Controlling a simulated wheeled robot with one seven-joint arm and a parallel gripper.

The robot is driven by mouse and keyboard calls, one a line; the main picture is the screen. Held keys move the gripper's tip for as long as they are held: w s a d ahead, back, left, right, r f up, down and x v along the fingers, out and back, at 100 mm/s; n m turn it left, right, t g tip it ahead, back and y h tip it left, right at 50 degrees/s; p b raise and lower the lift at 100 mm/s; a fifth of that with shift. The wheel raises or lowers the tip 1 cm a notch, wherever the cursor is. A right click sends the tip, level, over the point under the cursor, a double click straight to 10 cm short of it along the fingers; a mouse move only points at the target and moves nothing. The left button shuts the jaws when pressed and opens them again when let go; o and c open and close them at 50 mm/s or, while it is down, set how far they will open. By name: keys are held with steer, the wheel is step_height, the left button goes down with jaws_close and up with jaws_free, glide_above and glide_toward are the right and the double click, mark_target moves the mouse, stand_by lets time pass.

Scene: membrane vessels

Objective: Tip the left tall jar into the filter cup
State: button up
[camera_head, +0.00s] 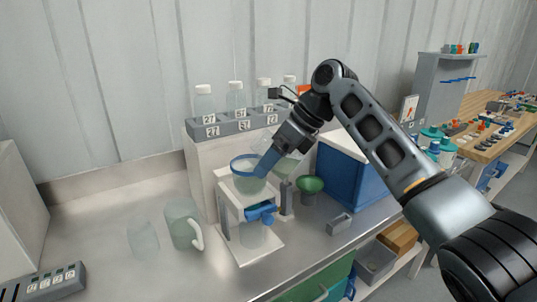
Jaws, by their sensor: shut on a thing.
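The filter cup (247,186) is a clear cup with a blue rim, upright on a white stand (274,245) with a blue valve. My gripper (270,159) reaches down from the upper right, its blue fingers just right of the cup's rim. It is shut on a clear, pale jar (288,167), which shows behind and right of the fingers. The fingers hide much of the jar, so its exact tilt and where its mouth points are hard to tell. I cannot see whether anything flows into the cup.
Several white-capped bottles (236,100) stand in a numbered grey rack behind. A clear jug (182,225) with a white handle and a clear beaker (143,241) stand left. A green funnel-like piece (309,186), a blue box (345,176) and a small grey tray (340,224) are right.

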steer(key=shift+d, duration=0.15)
steer(key=shift+f+g+h, duration=0.1)
steer(key=shift+g+h, duration=0.2)
steer(key=shift+h, duration=0.2)
steer(key=shift+d+g+h, duration=0.1)
steer(key=shift+g+h, duration=0.3)
steer(key=shift+h, duration=0.6)
